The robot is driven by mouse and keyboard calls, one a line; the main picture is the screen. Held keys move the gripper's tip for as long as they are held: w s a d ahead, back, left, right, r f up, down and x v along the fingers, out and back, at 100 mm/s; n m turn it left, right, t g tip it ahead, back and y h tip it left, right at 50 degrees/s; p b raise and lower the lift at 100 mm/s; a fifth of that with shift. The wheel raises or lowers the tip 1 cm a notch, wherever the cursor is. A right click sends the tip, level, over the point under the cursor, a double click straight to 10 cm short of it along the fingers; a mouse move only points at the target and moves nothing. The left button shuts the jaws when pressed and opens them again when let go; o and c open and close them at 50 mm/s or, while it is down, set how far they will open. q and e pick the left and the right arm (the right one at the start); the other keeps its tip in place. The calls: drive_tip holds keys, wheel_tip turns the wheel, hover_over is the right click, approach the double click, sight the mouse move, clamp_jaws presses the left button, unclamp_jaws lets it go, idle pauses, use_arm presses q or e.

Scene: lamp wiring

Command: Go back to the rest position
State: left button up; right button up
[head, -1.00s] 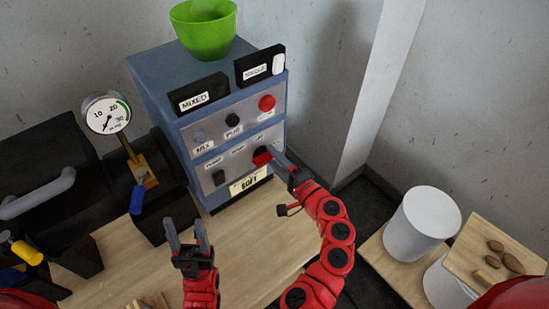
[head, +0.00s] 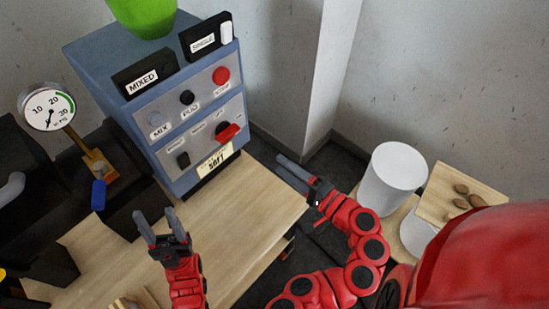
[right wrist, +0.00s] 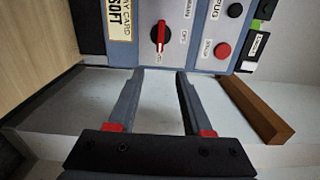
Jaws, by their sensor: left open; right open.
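My left gripper (head: 157,226) is open and empty above the wooden table, in front of the blue control box. My right gripper (head: 292,171) is open and empty, to the right of the box and apart from it. In the right wrist view its two fingers (right wrist: 155,88) stand apart with nothing between them. The red rotary knob (head: 227,132) on the box's lower panel is free of the gripper. The knob (right wrist: 159,37) also shows in the right wrist view, beyond the fingertips.
The blue control box (head: 95,55) stands on the wooden table (head: 262,205) and carries a green bowl (head: 146,14). A pressure gauge (head: 47,107) stands at left. A white cylinder (head: 393,178) and a board (head: 438,192) with several brown pieces are at right.

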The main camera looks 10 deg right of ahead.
drive_tip(key=shift+s+d, duration=0.1)
drive_tip(key=shift+s, duration=0.15)
idle(0.4)
